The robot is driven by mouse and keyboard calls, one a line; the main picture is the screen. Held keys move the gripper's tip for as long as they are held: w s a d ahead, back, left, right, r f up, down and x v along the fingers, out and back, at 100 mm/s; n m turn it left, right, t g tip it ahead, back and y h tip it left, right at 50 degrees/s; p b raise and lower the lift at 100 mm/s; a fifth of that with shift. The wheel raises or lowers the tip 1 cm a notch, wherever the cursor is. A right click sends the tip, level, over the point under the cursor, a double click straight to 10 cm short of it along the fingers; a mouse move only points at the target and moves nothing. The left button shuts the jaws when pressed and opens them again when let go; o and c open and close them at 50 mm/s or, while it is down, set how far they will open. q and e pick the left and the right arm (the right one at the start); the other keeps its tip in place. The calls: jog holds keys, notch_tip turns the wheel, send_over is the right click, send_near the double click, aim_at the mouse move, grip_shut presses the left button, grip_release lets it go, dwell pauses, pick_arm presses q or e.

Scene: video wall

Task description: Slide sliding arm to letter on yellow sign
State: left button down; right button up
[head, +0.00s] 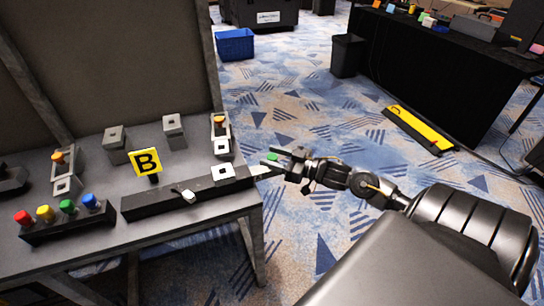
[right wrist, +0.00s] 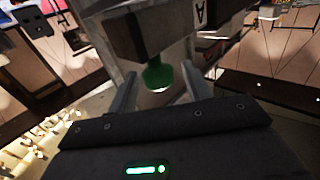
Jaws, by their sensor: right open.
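The yellow sign (head: 146,162) shows a black letter B and stands upright behind the long dark slider box (head: 150,207). A light grey sliding arm (head: 183,192) sits near the middle of that box. A white tile (head: 222,172) is on the box's right part; its mark is too small to read. My right gripper (head: 257,168) is open by the box's right end. In the right wrist view, its spread fingers (right wrist: 158,92) are either side of a green knob (right wrist: 158,74) below a dark block, near a tile with A (right wrist: 198,12). Contact is unclear. My left gripper is out of view.
Red, yellow, green and blue buttons (head: 66,211) stand at the panel's left. Grey switch boxes (head: 116,145) and orange-knobbed switches (head: 219,133) line the back. A tall dark panel (head: 110,60) rises behind. Open carpet (head: 300,90) lies right of the desk.

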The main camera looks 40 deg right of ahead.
jog(key=shift+w+a, duration=0.15)
jog(key=shift+w, duration=0.1)
